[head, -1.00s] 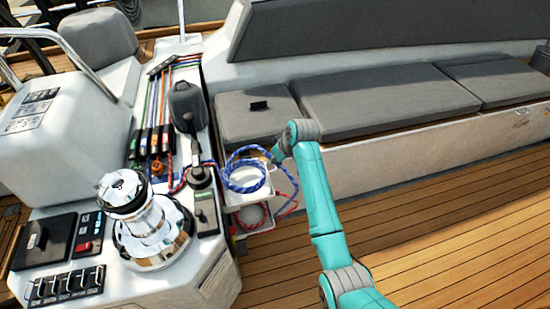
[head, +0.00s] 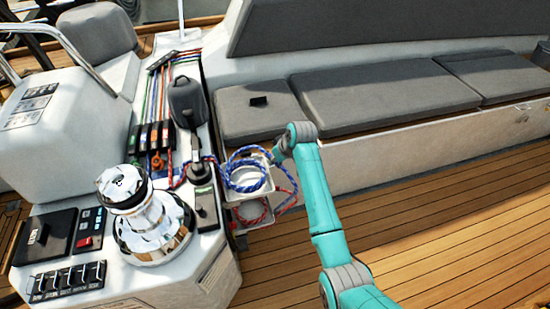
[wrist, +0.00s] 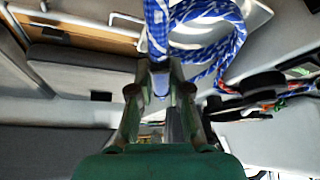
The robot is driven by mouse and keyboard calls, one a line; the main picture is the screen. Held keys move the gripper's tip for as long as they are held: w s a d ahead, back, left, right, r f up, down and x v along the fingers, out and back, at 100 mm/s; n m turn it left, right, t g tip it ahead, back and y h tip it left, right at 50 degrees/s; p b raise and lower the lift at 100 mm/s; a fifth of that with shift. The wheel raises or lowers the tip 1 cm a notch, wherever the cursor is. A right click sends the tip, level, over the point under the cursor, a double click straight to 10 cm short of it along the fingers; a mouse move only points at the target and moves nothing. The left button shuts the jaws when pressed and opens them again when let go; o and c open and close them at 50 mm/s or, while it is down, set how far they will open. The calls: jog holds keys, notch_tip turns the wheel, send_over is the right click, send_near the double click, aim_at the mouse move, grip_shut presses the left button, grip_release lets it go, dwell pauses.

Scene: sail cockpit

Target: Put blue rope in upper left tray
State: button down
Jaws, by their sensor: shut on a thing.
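The blue rope (head: 232,180) is looped at the upper white tray (head: 262,187) on the side of the cockpit console; part of the coil lies over the tray and its rim. In the wrist view, my gripper (wrist: 162,72) is shut on a strand of the blue rope (wrist: 156,25), with more loops just beyond it. In the head view my arm reaches to the right of the tray, and the fingertips are hidden behind the wrist. A lower white tray (head: 266,218) sits below the upper one, with red rope (head: 250,213) in and beside it.
A chrome winch (head: 148,215) stands on the console left of the trays. Grey bench cushions (head: 380,100) run along the back. The wooden deck (head: 420,220) at right is clear.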

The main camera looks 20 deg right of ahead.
jog(key=shift+f, duration=0.45)
dwell(0.5)
jog(key=c, duration=0.6)
grip_release()
jog(key=shift+o, duration=0.2)
jog(key=shift+r, duration=4.5)
